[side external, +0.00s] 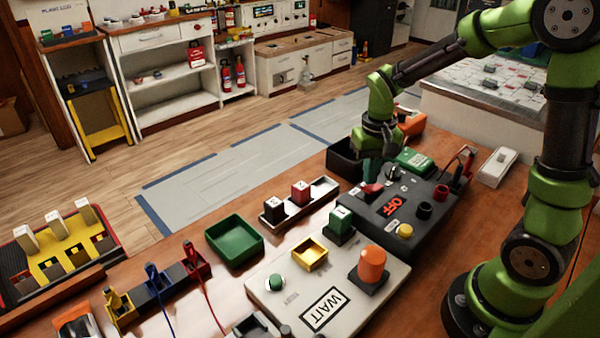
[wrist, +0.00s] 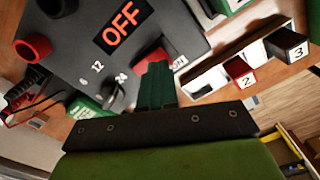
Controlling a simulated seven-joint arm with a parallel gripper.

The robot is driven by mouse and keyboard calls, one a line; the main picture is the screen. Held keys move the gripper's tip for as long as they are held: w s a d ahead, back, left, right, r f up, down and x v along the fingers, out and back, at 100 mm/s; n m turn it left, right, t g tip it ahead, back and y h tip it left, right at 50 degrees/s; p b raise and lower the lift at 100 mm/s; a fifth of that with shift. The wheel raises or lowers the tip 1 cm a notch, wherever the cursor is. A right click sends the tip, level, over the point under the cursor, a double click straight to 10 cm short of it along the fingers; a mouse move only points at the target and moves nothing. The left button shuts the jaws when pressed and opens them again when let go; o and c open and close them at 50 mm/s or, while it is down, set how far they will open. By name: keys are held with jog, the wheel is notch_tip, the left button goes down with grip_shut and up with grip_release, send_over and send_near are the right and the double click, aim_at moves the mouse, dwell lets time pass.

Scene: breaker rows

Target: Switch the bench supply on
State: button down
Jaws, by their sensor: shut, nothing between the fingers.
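The bench supply (side external: 385,215) is a dark box on the wooden bench; its display (wrist: 122,27) reads OFF in red. A red switch (side external: 372,190) sits on its top face. In the wrist view the red switch (wrist: 150,58) is partly hidden behind my fingertips, so its tilt is unclear. My gripper (side external: 372,172) is shut and empty, its green fingers (wrist: 157,80) pointing down right at the switch; I cannot tell whether they touch it. A dial knob (wrist: 112,92) with numbers around it is close beside the fingers.
A black bin (side external: 345,158) and a green case (side external: 414,160) stand close behind. A tray (side external: 328,190) of numbered blocks and a white WAIT panel (side external: 385,298) are nearby.

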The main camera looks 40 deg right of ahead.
aim_at(368, 188)
jog(key=shift+f, duration=1.1)
dwell(0.3)
jog(key=shift+r, duration=3.55)
